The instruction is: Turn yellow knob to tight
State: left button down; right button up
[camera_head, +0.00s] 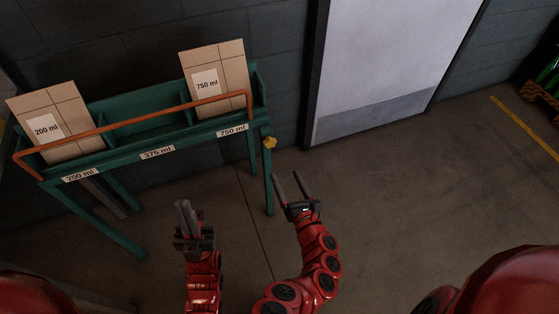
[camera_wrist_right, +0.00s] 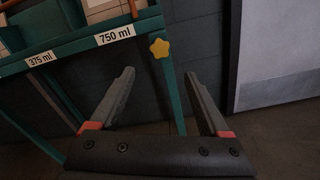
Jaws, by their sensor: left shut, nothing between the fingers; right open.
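The yellow knob (camera_head: 270,143) sits at the right end of the green rack, by the top of its front right leg. In the right wrist view the yellow knob (camera_wrist_right: 159,48) is star-shaped and lies beyond the fingertips, between them in the picture. My right gripper (camera_head: 288,184) is open and empty, below and to the right of the knob, apart from it. Its two fingers (camera_wrist_right: 160,90) also show in the right wrist view. My left gripper (camera_head: 184,206) is shut and empty, in front of the rack and further from the knob.
The green rack (camera_head: 155,140) has an orange rail (camera_head: 140,124) and labelled slots. A 200 ml box (camera_head: 62,104) and a 750 ml box (camera_head: 226,62) stand in it; the middle slot looks empty. A pale door (camera_head: 390,60) is behind at the right. The floor right of the rack is clear.

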jog(key=shift+v, duration=2.3)
